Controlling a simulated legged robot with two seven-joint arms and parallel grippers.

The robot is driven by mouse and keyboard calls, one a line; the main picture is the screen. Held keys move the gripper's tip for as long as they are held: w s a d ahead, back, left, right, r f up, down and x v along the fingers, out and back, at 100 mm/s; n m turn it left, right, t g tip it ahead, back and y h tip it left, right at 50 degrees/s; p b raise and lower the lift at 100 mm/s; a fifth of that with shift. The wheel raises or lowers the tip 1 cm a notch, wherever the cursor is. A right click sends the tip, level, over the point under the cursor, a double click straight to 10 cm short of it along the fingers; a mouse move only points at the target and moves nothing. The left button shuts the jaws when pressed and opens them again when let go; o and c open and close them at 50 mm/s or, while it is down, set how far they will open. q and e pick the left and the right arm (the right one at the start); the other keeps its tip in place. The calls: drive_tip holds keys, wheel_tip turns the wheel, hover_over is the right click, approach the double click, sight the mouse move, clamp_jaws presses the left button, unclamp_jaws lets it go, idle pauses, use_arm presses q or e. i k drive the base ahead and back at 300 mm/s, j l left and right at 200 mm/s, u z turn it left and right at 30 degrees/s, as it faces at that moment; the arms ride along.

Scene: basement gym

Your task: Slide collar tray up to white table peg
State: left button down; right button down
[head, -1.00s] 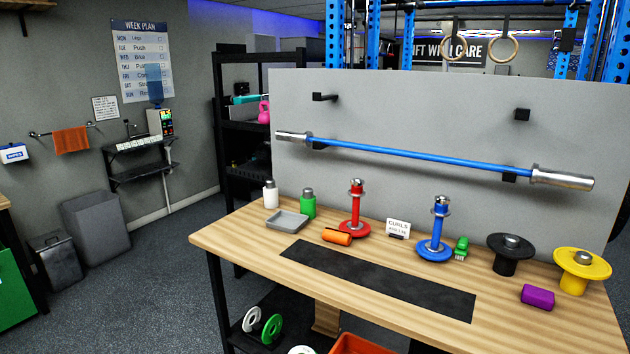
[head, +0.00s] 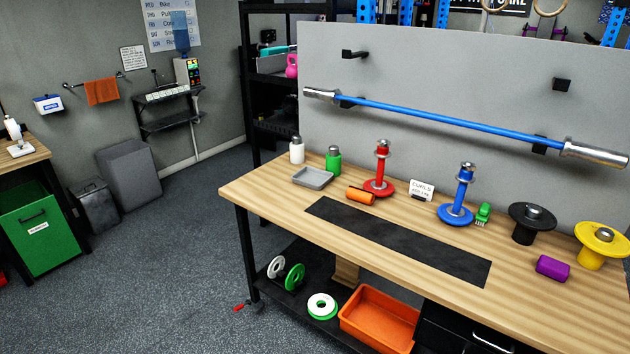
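The collar tray is most likely the shallow grey tray (head: 326,184), which lies flat and looks empty near the left end of the wooden table. A short white upright piece with a grey top (head: 296,151), which may be the white table peg, stands behind the tray and slightly to its left. A small strip of table seems to show between them. A similar green piece (head: 333,161) stands behind the tray to the right. Neither of my grippers is in view.
The wooden table (head: 420,223) also holds an orange cylinder (head: 361,196) right of the tray, a red peg stand (head: 379,185), a blue one (head: 456,212) and a black mat (head: 400,240). A grey back panel (head: 450,95) rises behind. Floor (head: 170,270) left of the table is clear.

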sight(311, 178)
drive_tip(key=i+j+z, duration=0.15)
drive_tip(key=z, duration=0.25)
drive_tip(key=i+j+z, duration=0.15)
drive_tip(key=z, duration=0.25)
drive_tip(key=i+j+z, duration=0.1)
drive_tip(key=j+z, duration=0.15)
drive_tip(key=z, duration=0.15)
drive_tip(key=i+j+z, duration=0.1)
drive_tip(key=j+z, duration=0.15)
drive_tip(key=z, duration=0.15)
drive_tip(key=j+z, duration=0.5)
drive_tip(key=j, duration=3)
drive_tip(key=i, duration=0.05)
